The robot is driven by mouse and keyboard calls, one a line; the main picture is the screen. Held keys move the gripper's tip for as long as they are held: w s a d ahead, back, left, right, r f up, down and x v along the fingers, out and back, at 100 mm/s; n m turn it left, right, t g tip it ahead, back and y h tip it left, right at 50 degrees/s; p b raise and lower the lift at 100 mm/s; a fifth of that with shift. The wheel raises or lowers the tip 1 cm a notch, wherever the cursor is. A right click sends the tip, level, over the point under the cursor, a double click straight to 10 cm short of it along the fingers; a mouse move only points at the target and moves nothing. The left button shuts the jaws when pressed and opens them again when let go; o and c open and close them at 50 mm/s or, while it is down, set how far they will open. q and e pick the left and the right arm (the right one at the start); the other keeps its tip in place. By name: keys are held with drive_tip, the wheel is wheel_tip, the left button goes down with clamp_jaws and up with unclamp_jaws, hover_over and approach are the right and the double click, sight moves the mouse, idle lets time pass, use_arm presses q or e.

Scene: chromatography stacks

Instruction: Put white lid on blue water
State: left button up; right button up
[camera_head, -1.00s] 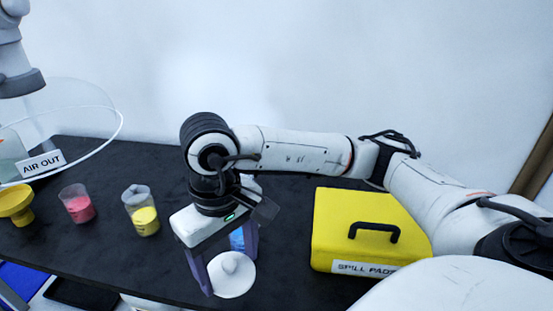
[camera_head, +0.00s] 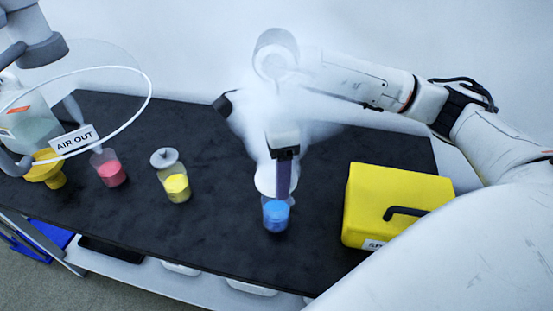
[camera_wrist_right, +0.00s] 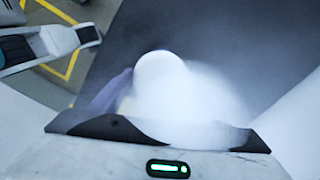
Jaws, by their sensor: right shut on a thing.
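The blue water (camera_head: 276,214) stands in a clear beaker on the black bench, right of the yellow one. My right gripper (camera_head: 283,188) is directly over this beaker, shut on the white lid (camera_head: 265,184). The lid shows behind the purple finger, at about the height of the beaker's rim; I cannot tell whether it touches. In the right wrist view the white lid (camera_wrist_right: 178,92) is large and blurred, with a purple finger (camera_wrist_right: 106,94) beside it, and it hides the beaker.
A yellow beaker (camera_head: 175,185) with a grey-white lid and a pink beaker (camera_head: 111,172) stand to the left. A yellow spill pads box (camera_head: 375,205) stands to the right. An "AIR OUT" sign (camera_head: 74,139) and a white hoop are at far left. Bench in front of the beakers is clear.

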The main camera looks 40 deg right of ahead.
drive_tip(key=shift+w+d+m, duration=0.1)
drive_tip(key=shift+m, duration=0.3)
drive_tip(key=shift+f, duration=0.2)
drive_tip(key=shift+f+b, duration=1)
drive_tip(key=shift+f, duration=0.3)
use_arm(q)
drive_tip(key=shift+w+f+b, duration=0.15)
drive_tip(key=shift+f+b, duration=0.4)
drive_tip(key=shift+f, duration=0.9)
use_arm(e)
drive_tip(key=shift+f, duration=0.95)
use_arm(q)
drive_tip(key=shift+f+b, duration=0.3)
drive_tip(key=shift+b, duration=0.05)
drive_tip(key=shift+f, duration=0.2)
use_arm(e)
drive_tip(key=shift+f, duration=0.15)
use_arm(q)
drive_tip(key=shift+f+b, duration=0.6)
drive_tip(key=shift+b, duration=0.2)
use_arm(e)
drive_tip(key=shift+f, duration=0.65)
use_arm(q)
drive_tip(key=shift+f, duration=0.1)
use_arm(e)
drive_tip(key=shift+f, duration=0.1)
